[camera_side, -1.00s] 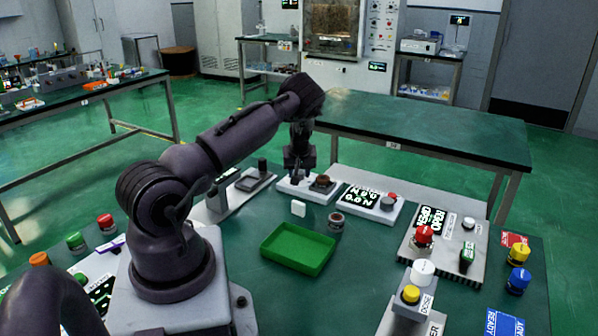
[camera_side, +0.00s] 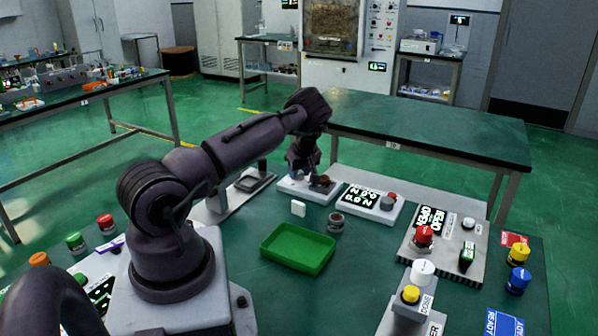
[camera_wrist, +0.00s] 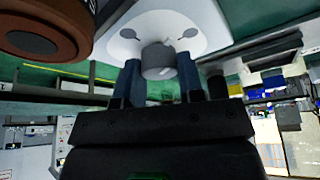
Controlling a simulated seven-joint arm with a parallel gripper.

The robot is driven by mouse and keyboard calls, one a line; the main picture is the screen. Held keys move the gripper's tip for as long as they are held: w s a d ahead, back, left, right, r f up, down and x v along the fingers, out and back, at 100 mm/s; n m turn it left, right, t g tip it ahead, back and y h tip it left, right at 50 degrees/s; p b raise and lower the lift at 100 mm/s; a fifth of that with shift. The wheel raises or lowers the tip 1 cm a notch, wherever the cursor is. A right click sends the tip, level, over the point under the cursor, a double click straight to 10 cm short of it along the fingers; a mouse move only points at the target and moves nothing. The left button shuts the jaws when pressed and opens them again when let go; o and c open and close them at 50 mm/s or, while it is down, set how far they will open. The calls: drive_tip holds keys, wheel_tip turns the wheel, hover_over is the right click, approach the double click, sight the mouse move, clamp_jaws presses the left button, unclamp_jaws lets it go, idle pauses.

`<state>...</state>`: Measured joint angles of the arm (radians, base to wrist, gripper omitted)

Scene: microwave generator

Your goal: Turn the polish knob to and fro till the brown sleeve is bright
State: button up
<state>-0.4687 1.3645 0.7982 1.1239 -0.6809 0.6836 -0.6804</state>
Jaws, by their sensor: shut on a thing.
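My gripper (camera_wrist: 158,80) is shut on a grey polish knob (camera_wrist: 157,61), with its fingers on either side of it in the wrist view. The knob stands on a white base with dark screw-like marks (camera_wrist: 200,18). The brown sleeve (camera_wrist: 48,28), a dark reddish-brown round piece, is close at the upper left of the wrist view, beside the gripper and apart from the fingers. In the side view the white base (camera_side: 292,188) lies near the far edge of the bench, and my arm hides the knob there.
Just right of the base is a white panel with a black display (camera_side: 359,195) and a round knob. A green tray (camera_side: 298,249), a small jar (camera_side: 336,222) and a white block (camera_side: 298,208) stand nearer. A grey stand (camera_side: 253,181) is to the left.

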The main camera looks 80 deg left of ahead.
drive_tip(key=n, duration=0.2)
drive_tip(key=n+g, duration=0.1)
drive_tip(key=n, duration=0.1)
drive_tip(key=shift+w+g+h, duration=0.1)
drive_tip(key=shift+g+h, duration=0.2)
drive_tip(key=shift+h, duration=0.1)
drive_tip(key=shift+n+g+h, duration=0.3)
drive_tip(key=shift+n+h, duration=0.1)
drive_tip(key=shift+n, duration=1.4)
drive_tip(key=o, duration=0.9)
drive_tip(key=v, duration=1.3)
drive_tip(key=shift+w+a, duration=0.1)
drive_tip(key=shift+w, duration=0.05)
